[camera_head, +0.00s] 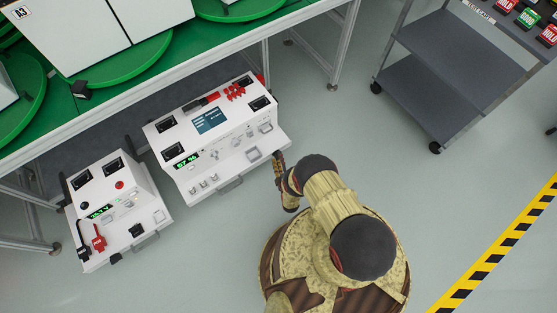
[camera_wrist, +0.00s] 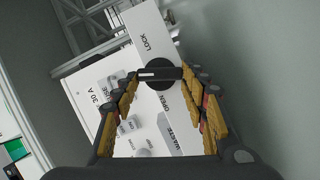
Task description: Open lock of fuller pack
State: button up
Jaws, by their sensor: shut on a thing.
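The larger white pack (camera_head: 215,139) stands on the floor in the head view; its green display seems to read 87 %. The smaller white pack (camera_head: 118,211) stands to its left, with a display too small to read surely. In the wrist view, a round black lock knob (camera_wrist: 160,86) sits on a white panel between the words LOCK, above, and OPEN, below right. Its bar lies level in the picture, with a white mark toward the left. My gripper (camera_wrist: 163,74) is shut on the bar's ends. In the head view my gripper (camera_head: 279,164) is at the larger pack's right end.
A bench (camera_head: 150,84) with green turntables stands above and behind the packs. A grey cart (camera_head: 452,60) is at upper right. Open floor lies right of my arm, up to a yellow-black stripe (camera_head: 497,250).

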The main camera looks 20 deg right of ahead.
jog(key=o, duration=1.2)
jog(key=shift+c, duration=0.2)
notch_tip(320, 180, up, 10)
jog(key=shift+c, duration=0.4)
